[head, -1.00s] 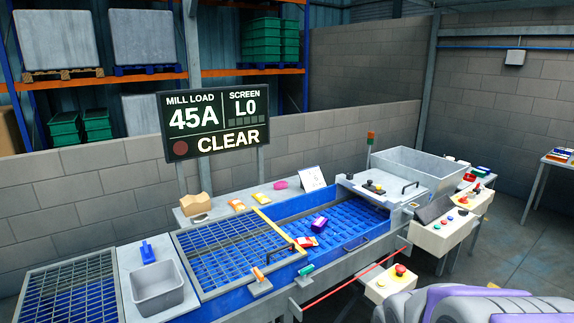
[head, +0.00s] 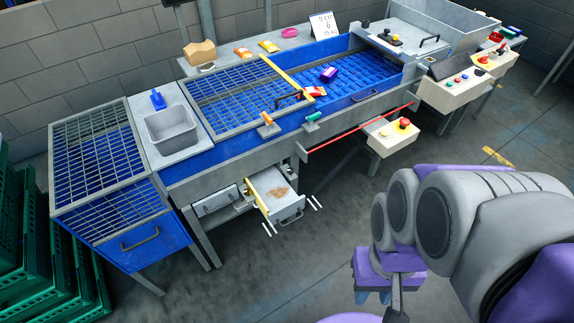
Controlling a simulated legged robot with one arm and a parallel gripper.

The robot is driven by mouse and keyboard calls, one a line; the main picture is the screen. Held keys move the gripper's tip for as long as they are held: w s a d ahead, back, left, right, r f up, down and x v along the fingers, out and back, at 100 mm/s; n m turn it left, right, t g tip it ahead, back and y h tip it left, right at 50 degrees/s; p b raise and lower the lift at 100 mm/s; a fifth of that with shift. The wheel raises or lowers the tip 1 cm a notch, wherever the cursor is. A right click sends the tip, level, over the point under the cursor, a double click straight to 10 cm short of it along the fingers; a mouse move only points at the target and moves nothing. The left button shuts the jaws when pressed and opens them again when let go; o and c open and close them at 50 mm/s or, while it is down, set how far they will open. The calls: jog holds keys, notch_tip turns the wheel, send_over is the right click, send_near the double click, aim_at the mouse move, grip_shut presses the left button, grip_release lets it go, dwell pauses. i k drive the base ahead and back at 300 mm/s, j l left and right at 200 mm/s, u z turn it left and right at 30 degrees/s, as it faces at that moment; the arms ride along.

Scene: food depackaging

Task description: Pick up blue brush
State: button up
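The blue brush (head: 158,99) stands on the grey ledge at the left of the machine, just behind the grey basin (head: 170,130). It is small in view, with its handle pointing up. My gripper (head: 373,298) is at the lower right of the head view, over the floor in front of the machine and far from the brush. Its two small fingertips look apart, with nothing seen between them. Part of the gripper is hidden by my own arm.
A blue grated bin (head: 145,240) and green crates (head: 65,265) stand at the left. An open drawer (head: 290,212) juts out below the machine. A red bar (head: 360,128) and a button box (head: 393,137) stick out in front. The floor between is clear.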

aim_at(158, 102)
jog(key=u, duration=1.25)
